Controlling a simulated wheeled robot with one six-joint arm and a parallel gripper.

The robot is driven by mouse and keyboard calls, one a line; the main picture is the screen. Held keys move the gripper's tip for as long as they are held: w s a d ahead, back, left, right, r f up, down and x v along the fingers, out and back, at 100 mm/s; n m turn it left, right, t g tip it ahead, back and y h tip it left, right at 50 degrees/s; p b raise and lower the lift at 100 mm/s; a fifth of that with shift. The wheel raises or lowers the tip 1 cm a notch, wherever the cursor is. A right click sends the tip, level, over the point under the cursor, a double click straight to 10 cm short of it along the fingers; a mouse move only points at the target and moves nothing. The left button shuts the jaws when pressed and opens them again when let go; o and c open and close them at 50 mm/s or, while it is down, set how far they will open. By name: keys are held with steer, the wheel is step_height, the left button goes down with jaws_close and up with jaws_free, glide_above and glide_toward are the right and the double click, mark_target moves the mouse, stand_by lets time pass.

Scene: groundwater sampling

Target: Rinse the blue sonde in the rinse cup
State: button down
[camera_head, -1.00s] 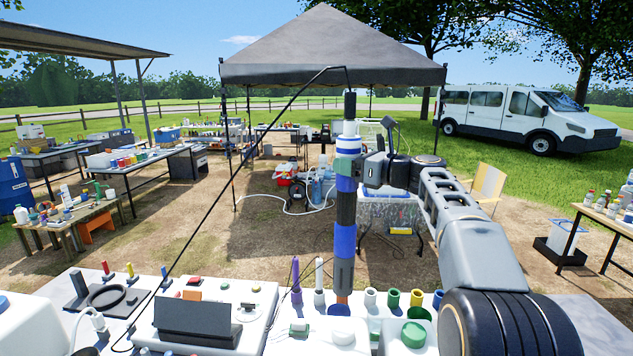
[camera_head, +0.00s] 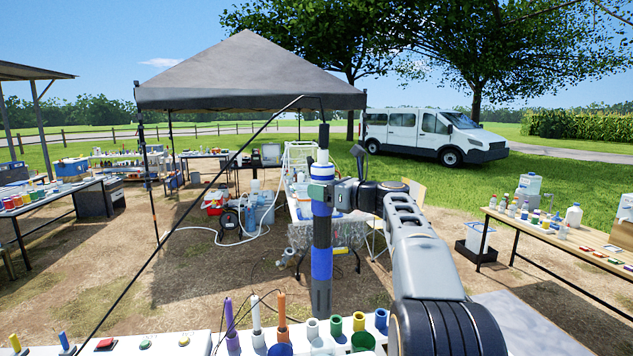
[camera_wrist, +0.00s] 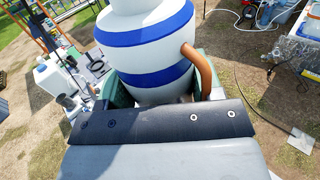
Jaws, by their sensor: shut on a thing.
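The sonde's lower end appears just above the holders at the bench's edge. Cups at the bottom edge include a blue one (camera_head: 280,349) and a green one (camera_head: 362,342); I cannot tell which is the rinse cup.
Purple (camera_head: 231,312), white (camera_head: 256,312) and orange (camera_head: 281,312) probes stand upright in the near bench's row of holders. A side table (camera_head: 560,235) with bottles is at right. A tent (camera_head: 250,75) covers equipment behind; open ground lies between.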

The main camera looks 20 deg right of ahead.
steer(key=shift+s+f+b, duration=0.1)
steer(key=shift+f+b, duration=0.7)
steer(key=shift+f, duration=1.35)
steer(key=shift+s+d, duration=0.1)
steer(key=shift+d, duration=0.05)
steer(key=shift+f, duration=0.3)
steer(key=b, duration=0.4)
glide_above(331, 270)
steer(key=x, duration=0.2)
steer(key=shift+f, duration=2.7)
steer(key=shift+s, duration=0.1)
steer(key=shift+f+b, duration=4.25)
steer(key=shift+f, duration=1.85)
